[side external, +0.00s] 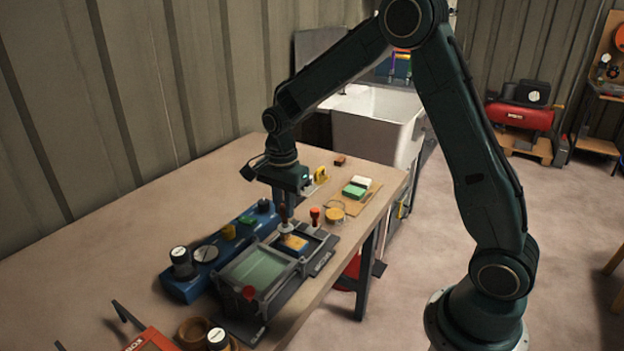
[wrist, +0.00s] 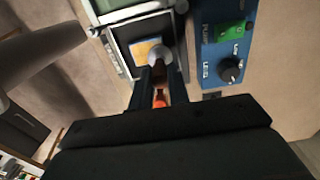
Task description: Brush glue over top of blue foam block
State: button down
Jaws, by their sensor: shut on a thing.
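My gripper (side external: 284,203) points down over the twin-bay tray at the table's front and is shut on the brown handle of a brush (side external: 284,213). The brush stands upright, its pale round head (wrist: 160,55) low over a yellow-orange patch (side external: 295,242) in the tray's right bay. That patch also shows in the wrist view (wrist: 147,49), partly hidden by the head; I cannot tell whether the head touches it. I see no clearly blue foam block; the patch may cover one. An orange-red piece (wrist: 160,97) shows between the fingers.
The tray's left bay (side external: 258,270) is pale green. A red-handled tool (side external: 314,216) stands close right. A blue control box (side external: 211,255) with knobs lies behind the tray. Green and white blocks (side external: 357,187) lie on a board to the right. Bare table lies at the left.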

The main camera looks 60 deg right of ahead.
dwell(0.3)
jog(key=shift+r, duration=3)
jog(key=shift+f, duration=0.15)
jog(key=shift+f, duration=2.55)
jog(key=shift+f, duration=0.35)
jog(key=shift+s, duration=0.25)
jog(key=shift+s, duration=0.45)
jog(key=shift+s, duration=0.2)
jog(key=shift+s, duration=0.6)
